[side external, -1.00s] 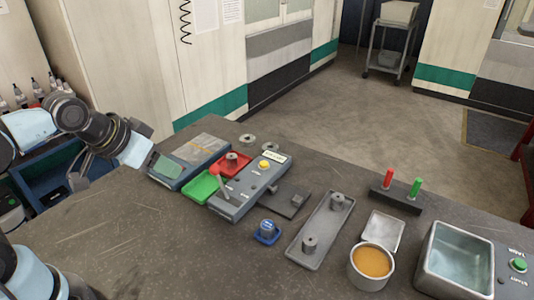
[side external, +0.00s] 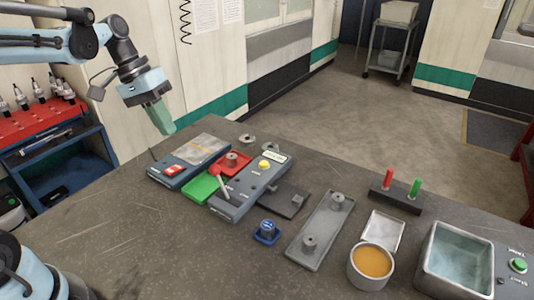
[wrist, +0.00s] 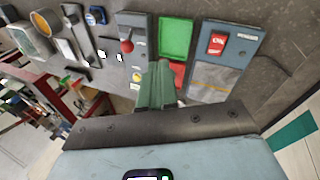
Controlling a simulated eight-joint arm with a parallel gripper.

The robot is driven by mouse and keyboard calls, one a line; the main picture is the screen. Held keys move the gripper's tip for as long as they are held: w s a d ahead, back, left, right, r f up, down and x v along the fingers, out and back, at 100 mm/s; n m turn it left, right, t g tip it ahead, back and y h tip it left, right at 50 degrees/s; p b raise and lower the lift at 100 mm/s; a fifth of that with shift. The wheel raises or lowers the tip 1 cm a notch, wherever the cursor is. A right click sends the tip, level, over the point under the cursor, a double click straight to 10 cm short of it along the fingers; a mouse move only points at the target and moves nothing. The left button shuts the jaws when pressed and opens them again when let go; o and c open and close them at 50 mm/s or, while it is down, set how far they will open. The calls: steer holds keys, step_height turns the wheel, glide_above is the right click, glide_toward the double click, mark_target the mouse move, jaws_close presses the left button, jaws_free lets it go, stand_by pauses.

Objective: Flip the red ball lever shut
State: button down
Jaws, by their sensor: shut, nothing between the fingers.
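The red ball lever (side external: 216,169) stands on a grey-blue control box (side external: 243,200) in the middle of the table. Its metal arm leans, with the ball toward the back left, beside the red tray. In the wrist view the red ball (wrist: 127,46) shows at the top, left of the fingers. My gripper (side external: 165,130) has green fingers, shut and empty, pointing down. It is raised above the table's back left, apart from the lever. In the wrist view the fingers (wrist: 161,68) lie between the control box and the neighbouring panel.
A panel with a red rocker switch (side external: 173,170) lies left of the lever. Green (side external: 197,190) and red (side external: 238,172) trays sit between them. A blue knob (side external: 267,229), grey plate (side external: 318,240) and orange-filled cup (side external: 371,268) stand to the right. The front left table is bare.

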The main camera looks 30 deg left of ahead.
steer(key=shift+w+a+r+g+h, duration=0.1)
steer(key=shift+w+a+g+h, duration=0.05)
steer(key=shift+w+a+h, duration=0.3)
steer(key=shift+w+a+g+h, duration=0.15)
steer(key=shift+w+a, duration=0.05)
steer(key=shift+a, duration=0.3)
glide_toward(222, 184)
steer(key=shift+a+f, duration=0.55)
steer(key=shift+f, duration=1.4)
steer(key=shift+w, duration=0.1)
steer(key=shift+d, duration=0.1)
